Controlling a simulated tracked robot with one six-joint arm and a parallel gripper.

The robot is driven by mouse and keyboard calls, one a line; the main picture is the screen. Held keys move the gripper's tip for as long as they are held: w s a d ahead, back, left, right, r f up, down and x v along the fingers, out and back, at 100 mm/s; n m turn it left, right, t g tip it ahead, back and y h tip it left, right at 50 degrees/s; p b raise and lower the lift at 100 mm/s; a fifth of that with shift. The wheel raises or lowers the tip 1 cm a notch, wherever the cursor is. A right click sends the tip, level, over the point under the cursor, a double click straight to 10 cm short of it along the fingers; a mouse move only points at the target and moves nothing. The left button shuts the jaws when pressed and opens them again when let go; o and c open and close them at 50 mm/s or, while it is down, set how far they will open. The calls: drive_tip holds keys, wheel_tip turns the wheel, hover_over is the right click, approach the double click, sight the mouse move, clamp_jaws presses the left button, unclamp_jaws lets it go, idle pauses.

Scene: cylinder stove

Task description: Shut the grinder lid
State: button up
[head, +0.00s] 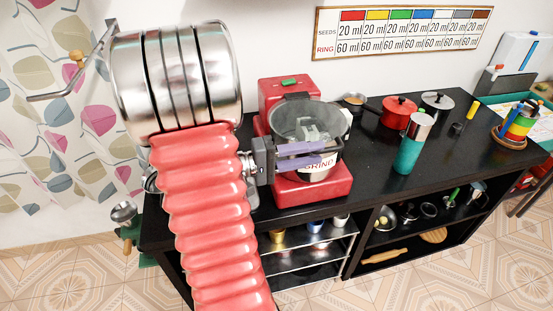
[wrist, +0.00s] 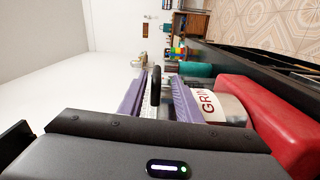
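The grinder has a red base (head: 315,187), a clear bowl (head: 292,118) with a dark rim, and a metal band marked GRIND. A red block with a green top piece (head: 288,82) rises behind the bowl; I cannot tell clearly how the lid sits. My gripper (head: 318,154) is at the front of the bowl, above the band, and hides part of it. In the wrist view its two purple fingers (wrist: 161,100) are apart, with a thin black part (wrist: 155,86) between them and gaps beside it. The red base (wrist: 255,120) is on the right there.
The grinder stands on a black table (head: 365,180). To its right are a teal-and-silver cylinder (head: 411,147), a red pot (head: 398,112) and a stack of coloured rings (head: 518,125). A chart (head: 400,32) hangs on the wall. Lower shelves hold several items.

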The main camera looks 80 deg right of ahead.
drive_tip(key=v, duration=0.9)
drive_tip(key=shift+w, duration=0.1)
idle(0.7)
drive_tip(key=a+f+n+t+y, duration=0.3)
drive_tip(key=a+f+n+y, duration=0.15)
drive_tip(key=f, duration=0.35)
drive_tip(key=w+a+f+n+t, duration=0.25)
drive_tip(key=w+a+t, duration=0.45)
drive_tip(key=w+a, duration=0.35)
drive_tip(key=w+a+r+n+t+y, duration=0.1)
drive_tip(key=w+a+r+n+t, duration=0.1)
drive_tip(key=w+a+r+t, duration=0.3)
drive_tip(key=w+a+r+n+t+y, duration=0.1)
drive_tip(key=w+a+n+t, duration=0.1)
drive_tip(key=w+a, duration=0.5)
drive_tip(key=a+r+n+t+y, duration=0.1)
drive_tip(key=a+r+t, duration=0.1)
drive_tip(key=a+r, duration=0.2)
drive_tip(key=a+r+n+t, duration=0.1)
drive_tip(key=a+r, duration=0.3)
drive_tip(key=a, duration=0.4)
drive_tip(key=shift+w+a+n+t+y, duration=0.2)
drive_tip(key=shift+w+n+t+y, duration=0.15)
drive_tip(key=shift+t, duration=0.45)
